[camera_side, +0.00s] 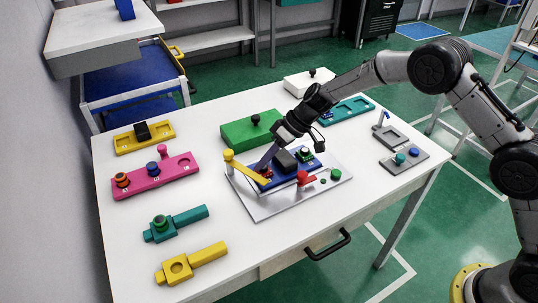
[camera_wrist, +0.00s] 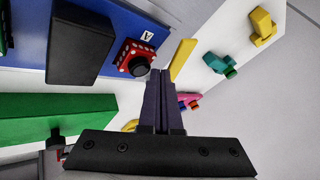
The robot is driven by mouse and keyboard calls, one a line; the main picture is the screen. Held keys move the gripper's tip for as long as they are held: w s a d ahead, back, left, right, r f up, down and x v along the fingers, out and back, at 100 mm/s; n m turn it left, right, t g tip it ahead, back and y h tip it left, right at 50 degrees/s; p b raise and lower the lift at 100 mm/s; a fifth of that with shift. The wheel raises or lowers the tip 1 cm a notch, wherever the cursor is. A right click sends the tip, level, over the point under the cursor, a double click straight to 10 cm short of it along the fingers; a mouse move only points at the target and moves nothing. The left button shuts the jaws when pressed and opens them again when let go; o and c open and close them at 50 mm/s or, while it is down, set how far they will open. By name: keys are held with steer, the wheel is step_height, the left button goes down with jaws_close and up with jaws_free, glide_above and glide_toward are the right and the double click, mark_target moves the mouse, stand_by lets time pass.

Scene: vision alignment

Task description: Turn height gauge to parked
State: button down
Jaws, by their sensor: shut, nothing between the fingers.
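A yellow bar on a round post (camera_side: 248,172), which looks like the height gauge, stands at the left of a white plate (camera_side: 265,208). The bar reaches over the plate toward a blue base (camera_side: 285,180). My gripper (camera_side: 260,168) is shut and empty, pointing down close beside the bar; I cannot tell if they touch. In the wrist view, my fingertips (camera_wrist: 160,73) are together between the yellow bar (camera_wrist: 182,58) and a red square part with a black round top (camera_wrist: 136,58). The bar's post is hidden in the wrist view.
On the blue base sits a dark block (camera_side: 285,161), also in the wrist view (camera_wrist: 82,45). A red lever (camera_side: 306,180) stands at the plate's front right. A green block (camera_side: 250,132) lies behind.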

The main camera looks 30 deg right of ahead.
mark_target(256, 178)
steer(key=shift+a, duration=0.1)
steer(key=s+a+m, duration=0.1)
steer(key=a+m+t, duration=0.1)
steer(key=shift+s+m+t+h, duration=0.3)
steer(key=shift+s, duration=0.05)
steer(key=shift+s+a+m, duration=0.3)
steer(key=shift+a, duration=0.4)
